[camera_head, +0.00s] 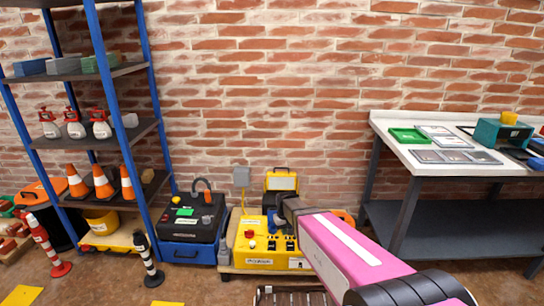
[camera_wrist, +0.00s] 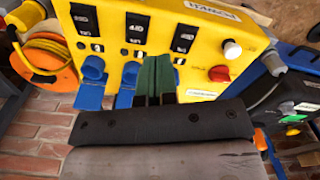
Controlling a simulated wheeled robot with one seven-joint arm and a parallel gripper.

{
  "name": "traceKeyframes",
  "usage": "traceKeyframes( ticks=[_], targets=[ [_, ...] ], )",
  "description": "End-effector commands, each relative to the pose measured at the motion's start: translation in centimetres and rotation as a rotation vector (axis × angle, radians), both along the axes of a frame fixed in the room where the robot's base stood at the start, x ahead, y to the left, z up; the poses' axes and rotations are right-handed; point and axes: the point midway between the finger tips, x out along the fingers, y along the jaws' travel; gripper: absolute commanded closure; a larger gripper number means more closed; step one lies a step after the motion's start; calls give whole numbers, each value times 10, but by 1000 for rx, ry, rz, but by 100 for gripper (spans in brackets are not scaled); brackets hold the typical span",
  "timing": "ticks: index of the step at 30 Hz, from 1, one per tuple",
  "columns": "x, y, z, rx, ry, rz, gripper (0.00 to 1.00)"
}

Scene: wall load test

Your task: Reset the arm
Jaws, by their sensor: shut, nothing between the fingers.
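I cannot tell whether the fingertips touch a lever. A red knob (camera_wrist: 219,73) and a white knob (camera_wrist: 232,49) are to their right. The arm hides part of the box in the head view.
A blue-framed shelf (camera_head: 128,120) with cones and spray bottles stands left. A black-and-blue box (camera_head: 192,230) is beside the yellow box. A workbench (camera_head: 400,150) with trays stands right. An orange reel (camera_wrist: 45,55) is left in the wrist view. Striped posts (camera_head: 147,262) stand on the floor.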

Motion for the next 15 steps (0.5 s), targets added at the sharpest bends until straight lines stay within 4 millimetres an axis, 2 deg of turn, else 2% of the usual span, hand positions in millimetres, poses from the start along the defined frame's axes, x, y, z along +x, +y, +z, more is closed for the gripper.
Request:
traceKeyframes(
  ticks=[1,6,12,15],
  targets=[
    [-26,-23,25,0,-3,-44,100],
    [-79,-76,79,1,-4,-181,100],
    [-130,-117,122,1,-4,-308,100],
    [-143,-127,133,1,-5,-343,100]
  ],
)
